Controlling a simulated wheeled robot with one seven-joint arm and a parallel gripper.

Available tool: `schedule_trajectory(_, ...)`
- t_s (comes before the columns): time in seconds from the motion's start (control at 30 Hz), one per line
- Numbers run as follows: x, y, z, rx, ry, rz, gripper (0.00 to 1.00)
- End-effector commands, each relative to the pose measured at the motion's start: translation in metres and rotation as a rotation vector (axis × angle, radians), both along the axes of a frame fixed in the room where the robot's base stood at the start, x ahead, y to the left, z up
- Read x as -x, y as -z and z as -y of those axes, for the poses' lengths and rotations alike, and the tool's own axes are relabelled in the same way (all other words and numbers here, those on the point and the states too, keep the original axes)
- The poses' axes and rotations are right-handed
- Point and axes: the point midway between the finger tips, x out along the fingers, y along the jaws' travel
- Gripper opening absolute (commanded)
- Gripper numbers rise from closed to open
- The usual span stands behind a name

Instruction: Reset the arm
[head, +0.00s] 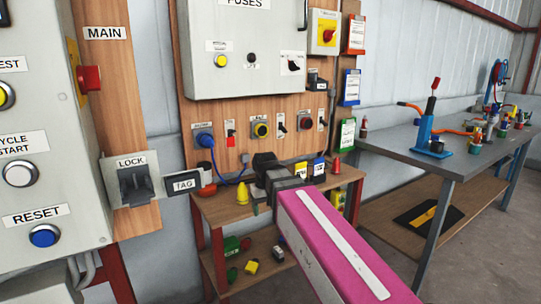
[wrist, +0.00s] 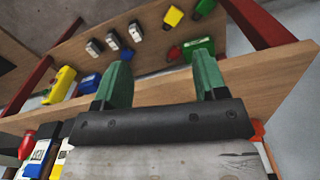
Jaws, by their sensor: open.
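My arm shows in the head view as a pink link with a white stripe, reaching in from the lower right. My gripper (head: 262,200) is at its far end, in front of the small wooden shelf unit; its fingers are hard to make out there. In the wrist view my gripper (wrist: 160,75) shows two green fingers set wide apart, with nothing between them. They point over the edge of the wooden top shelf (wrist: 260,80), with the lower shelf beyond. I cannot tell from the picture whether the fingers touch the shelf.
A grey control cabinet (head: 60,110) with a blue RESET button (head: 44,236) stands at the left. A LOCK hasp (head: 136,185) and TAG plate (head: 183,184) sit beside it. A wooden panel (head: 225,110) carries a fuse box and switches. A grey bench (head: 440,155) holds tools at right.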

Motion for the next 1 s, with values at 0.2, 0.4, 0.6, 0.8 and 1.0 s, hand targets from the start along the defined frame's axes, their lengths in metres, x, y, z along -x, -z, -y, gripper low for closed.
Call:
schedule_trajectory(0.2, -0.003, 0.059, 0.052, 0.001, 0.088, -0.003, 0.66)
schedule_trajectory(0.4, 0.001, 0.11, 0.096, 0.0, 0.165, -0.002, 0.66)
schedule_trajectory(0.6, 0.013, 0.157, 0.14, 0.0, 0.242, 0.0, 0.66)
schedule_trajectory(0.8, 0.03, 0.2, 0.18, 0.0, 0.316, 0.0, 0.66)
schedule_trajectory(1.0, 0.042, 0.225, 0.203, 0.0, 0.361, 0.002, 0.66)
